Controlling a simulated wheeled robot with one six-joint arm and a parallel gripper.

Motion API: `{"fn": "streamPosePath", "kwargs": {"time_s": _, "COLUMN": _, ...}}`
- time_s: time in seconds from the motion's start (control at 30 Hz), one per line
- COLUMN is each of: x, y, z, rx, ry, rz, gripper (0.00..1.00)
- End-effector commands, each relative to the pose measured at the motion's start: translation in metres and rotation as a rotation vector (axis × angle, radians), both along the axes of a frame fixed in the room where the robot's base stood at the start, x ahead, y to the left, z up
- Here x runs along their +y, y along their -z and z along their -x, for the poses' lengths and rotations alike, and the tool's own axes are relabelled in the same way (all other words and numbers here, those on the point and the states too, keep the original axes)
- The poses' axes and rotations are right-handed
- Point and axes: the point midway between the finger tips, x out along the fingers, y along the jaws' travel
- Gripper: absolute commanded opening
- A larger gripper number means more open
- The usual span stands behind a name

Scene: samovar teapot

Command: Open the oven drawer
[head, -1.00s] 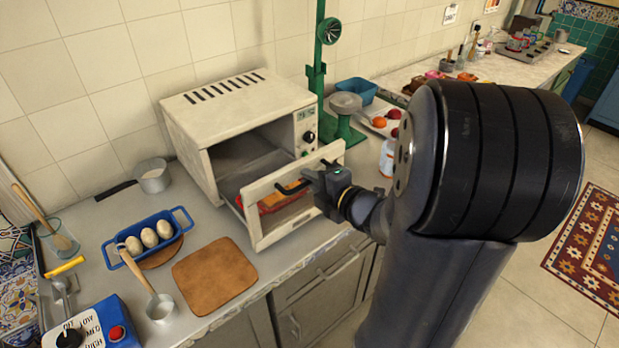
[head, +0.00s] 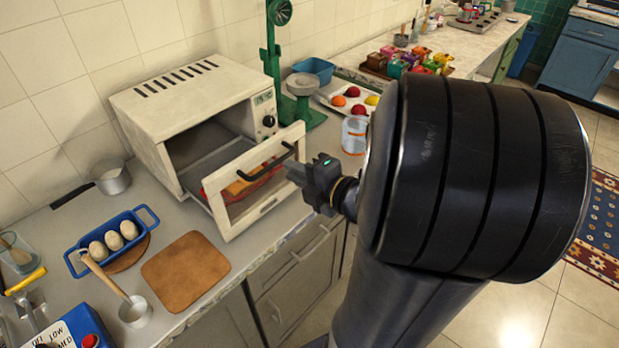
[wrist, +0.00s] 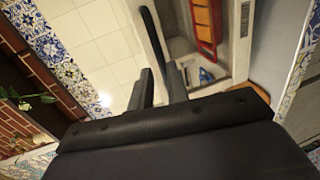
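The oven (head: 190,100) is a cream countertop box with slots on top. Its drawer is pulled well out, with a windowed front panel (head: 262,205) standing away from the body and a tray (head: 207,165) reaching out behind it. A black bar handle (head: 264,164) is on the front; it also shows in the wrist view (wrist: 154,36). A red dish (head: 235,182) sits inside the drawer.
On the counter in front stand a blue egg tray (head: 112,241), a brown board (head: 186,270) and a small ladle (head: 135,312). A jar (head: 355,134) and a fruit tray (head: 340,104) are behind my gripper. Cabinets (head: 300,270) lie below the counter edge.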

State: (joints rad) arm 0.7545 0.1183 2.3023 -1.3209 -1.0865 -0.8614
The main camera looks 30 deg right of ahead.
Motion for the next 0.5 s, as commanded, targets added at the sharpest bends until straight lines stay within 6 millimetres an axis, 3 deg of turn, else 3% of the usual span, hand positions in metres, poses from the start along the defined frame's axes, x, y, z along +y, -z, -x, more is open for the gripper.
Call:
{"fn": "streamPosePath", "kwargs": {"time_s": 0.2, "x": -0.009, "y": -0.005, "z": 0.024, "rx": -0.001, "ry": 0.005, "rz": 0.002, "gripper": 0.16}}
{"fn": "streamPosePath", "kwargs": {"time_s": 0.5, "x": -0.011, "y": -0.008, "z": 0.038, "rx": 0.002, "ry": 0.000, "rz": 0.001, "gripper": 0.16}}
